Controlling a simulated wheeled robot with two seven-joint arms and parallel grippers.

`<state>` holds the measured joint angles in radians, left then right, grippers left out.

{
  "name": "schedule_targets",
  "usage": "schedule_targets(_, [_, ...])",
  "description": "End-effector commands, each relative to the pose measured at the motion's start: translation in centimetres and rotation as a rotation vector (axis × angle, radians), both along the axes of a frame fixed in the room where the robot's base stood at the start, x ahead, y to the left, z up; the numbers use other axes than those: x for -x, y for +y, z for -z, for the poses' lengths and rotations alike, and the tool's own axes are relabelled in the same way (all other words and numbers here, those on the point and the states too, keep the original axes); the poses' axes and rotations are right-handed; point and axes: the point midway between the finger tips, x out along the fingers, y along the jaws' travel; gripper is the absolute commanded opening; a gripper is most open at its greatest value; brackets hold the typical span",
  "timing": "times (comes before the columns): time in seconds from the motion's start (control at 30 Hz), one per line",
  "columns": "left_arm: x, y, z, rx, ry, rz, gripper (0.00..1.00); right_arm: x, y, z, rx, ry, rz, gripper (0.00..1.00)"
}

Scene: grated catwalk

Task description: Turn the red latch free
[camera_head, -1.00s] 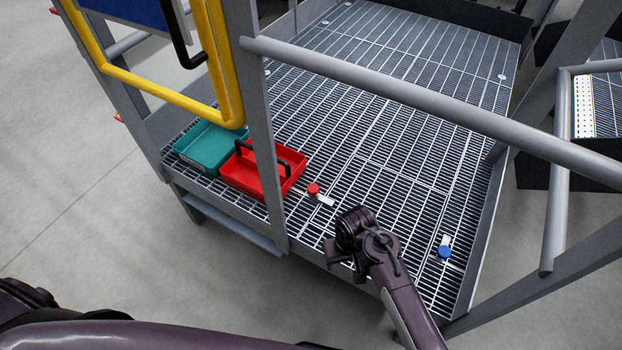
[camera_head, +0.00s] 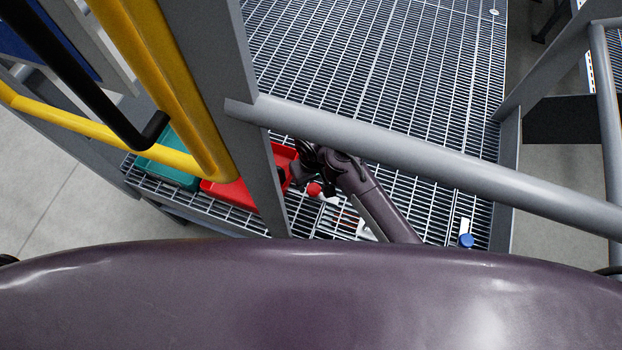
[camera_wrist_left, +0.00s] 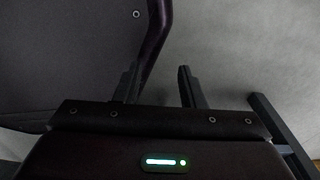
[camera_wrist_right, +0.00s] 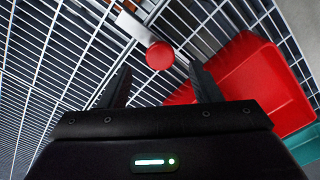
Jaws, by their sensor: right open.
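The red latch (camera_head: 314,189), a round red knob with a pale metal strip, sits on the grated floor just right of the red tray. It also shows in the right wrist view (camera_wrist_right: 160,56), with its strip running to the upper left. My right gripper (camera_head: 304,168) is over the grating close to the knob, partly hidden by its own arm. In the right wrist view its fingers are open and the knob lies ahead, between and beyond the tips; nothing is held. My left gripper (camera_wrist_left: 160,78) is open and empty in the left wrist view, away from the latch.
A red tray (camera_head: 232,195) and a teal tray (camera_head: 167,172) stand left of the latch. A blue knob (camera_head: 465,240) is at the right. A grey rail (camera_head: 420,155), a grey post (camera_head: 225,90) and a yellow rail (camera_head: 170,75) cross the view. The far grating is clear.

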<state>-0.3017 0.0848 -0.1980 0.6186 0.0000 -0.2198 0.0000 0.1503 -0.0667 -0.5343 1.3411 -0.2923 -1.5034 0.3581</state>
Motion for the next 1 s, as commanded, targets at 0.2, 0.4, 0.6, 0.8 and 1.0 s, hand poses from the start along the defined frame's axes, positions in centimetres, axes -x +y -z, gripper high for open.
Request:
schedule_targets(0.2, [1.5, -1.4, 1.0, 0.016, 0.026, 0.003, 0.36, -0.1, 0.0, 3.5, 0.001, 0.0, -0.001, 0.57])
schedule_targets(0.4, [-1.5, -1.2, 0.5, 0.012, -0.011, 0.001, 0.36, -0.1, 0.0, 4.8, 0.0, -0.001, 0.0, 0.57])
schedule_targets(0.6, [-2.7, -0.8, 0.4, 0.008, -0.025, -0.004, 0.36, -0.1, 0.0, 4.8, -0.001, -0.002, 0.001, 0.57])
schedule_targets(0.8, [-2.0, -0.6, 0.5, 0.005, -0.013, -0.004, 0.36, -0.1, 0.0, 4.8, -0.001, -0.002, 0.001, 0.38])
schedule_targets(1.0, [-1.0, -0.5, 0.6, 0.004, 0.001, -0.004, 0.36, -0.1, 0.0, 4.8, -0.001, -0.002, 0.001, 0.12])
